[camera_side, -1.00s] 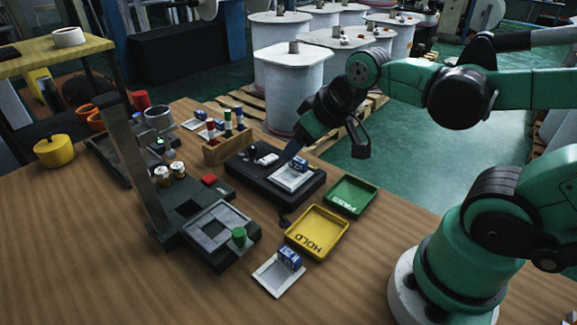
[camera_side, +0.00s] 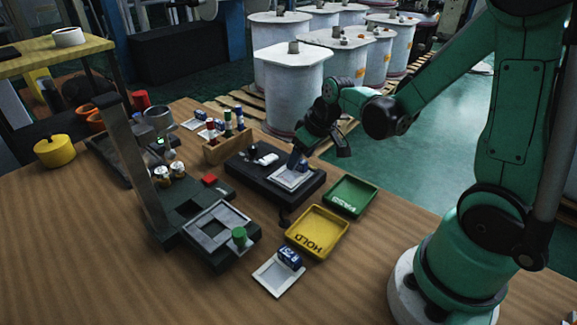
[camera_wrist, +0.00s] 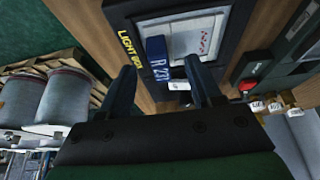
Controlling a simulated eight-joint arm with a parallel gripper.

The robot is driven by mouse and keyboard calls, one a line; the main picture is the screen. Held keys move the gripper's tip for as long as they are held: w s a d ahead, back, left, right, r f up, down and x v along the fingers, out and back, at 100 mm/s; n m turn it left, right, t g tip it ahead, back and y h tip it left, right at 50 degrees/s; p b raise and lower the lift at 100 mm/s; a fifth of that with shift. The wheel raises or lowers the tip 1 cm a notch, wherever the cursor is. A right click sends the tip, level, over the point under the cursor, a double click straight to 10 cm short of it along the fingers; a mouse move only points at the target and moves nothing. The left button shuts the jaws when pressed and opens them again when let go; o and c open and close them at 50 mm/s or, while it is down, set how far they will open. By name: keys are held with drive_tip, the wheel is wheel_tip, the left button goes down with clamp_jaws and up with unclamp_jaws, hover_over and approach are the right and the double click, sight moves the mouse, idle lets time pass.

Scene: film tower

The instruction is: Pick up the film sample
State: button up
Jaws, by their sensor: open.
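A film sample, a pale square sheet (camera_side: 289,180) with a blue block marked "R 23" on its edge, lies on the black light box (camera_side: 248,172). In the wrist view the sheet (camera_wrist: 200,38) and its blue block (camera_wrist: 157,58) are near the top middle. My gripper (camera_wrist: 158,72) is open and empty, its two dark fingers on either side of the block's near end in that view. In the side view my gripper (camera_side: 318,155) is above the back right of the light box and partly hides the block. I cannot tell whether a finger touches it.
A green PASS tray (camera_side: 350,196) and a yellow HOLD tray (camera_side: 317,233) stand in front. Another sheet with a blue block (camera_side: 290,258) lies near the HOLD tray. A dark stand with a tall post (camera_side: 135,160) and a wooden rack (camera_side: 228,150) are left of the light box.

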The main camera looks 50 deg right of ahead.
drive_tip(key=shift+w+f, duration=0.25)
drive_tip(key=shift+f, duration=0.4)
clamp_jaws()
drive_tip(key=shift+r, duration=0.1)
